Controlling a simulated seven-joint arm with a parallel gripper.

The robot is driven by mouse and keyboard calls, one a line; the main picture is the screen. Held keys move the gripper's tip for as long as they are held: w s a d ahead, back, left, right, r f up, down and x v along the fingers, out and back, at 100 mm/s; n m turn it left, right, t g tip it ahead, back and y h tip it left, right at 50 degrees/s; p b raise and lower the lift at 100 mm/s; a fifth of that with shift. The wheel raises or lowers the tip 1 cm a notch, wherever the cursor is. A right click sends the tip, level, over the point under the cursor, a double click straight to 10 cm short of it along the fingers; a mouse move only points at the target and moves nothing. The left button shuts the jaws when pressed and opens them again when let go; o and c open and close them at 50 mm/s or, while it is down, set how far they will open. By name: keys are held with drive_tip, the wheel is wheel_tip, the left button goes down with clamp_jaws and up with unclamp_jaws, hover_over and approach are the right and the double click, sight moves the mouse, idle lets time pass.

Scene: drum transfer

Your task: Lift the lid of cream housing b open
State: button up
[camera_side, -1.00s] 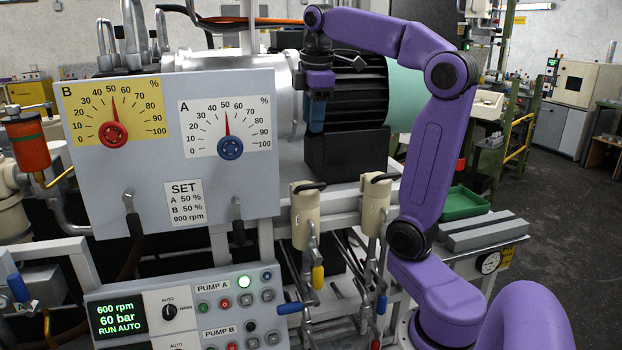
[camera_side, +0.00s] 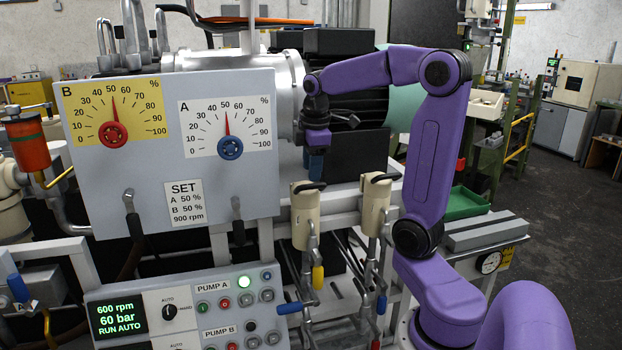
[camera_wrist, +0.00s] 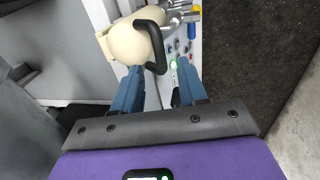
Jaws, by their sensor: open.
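Two cream housings stand side by side in the side view, a left one (camera_side: 305,222) and a right one (camera_side: 375,210). No letter shows on either, so I cannot tell which is b. Each has a dark handle on its top, and both lids look shut. My gripper (camera_side: 315,172) is just above the left housing, its blue fingers pointing down. In the wrist view my gripper (camera_wrist: 158,85) is open and empty. A cream housing (camera_wrist: 128,45) with a black curved handle (camera_wrist: 156,48) lies just beyond the fingertips. I cannot tell whether they touch it.
The panel (camera_side: 165,205) with dials and levers stands to the left of my gripper. A dark motor (camera_side: 345,100) is close behind it. Pipes and coloured valve levers (camera_side: 318,277) hang below the housings. A green tray (camera_side: 468,203) sits to the right.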

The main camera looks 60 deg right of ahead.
sight(311, 185)
drive_tip(key=shift+w+d+f, duration=0.15)
drive_tip(key=shift+f, duration=0.85)
drive_tip(key=shift+w+d+f, duration=0.1)
drive_tip(key=shift+f, duration=0.85)
clamp_jaws()
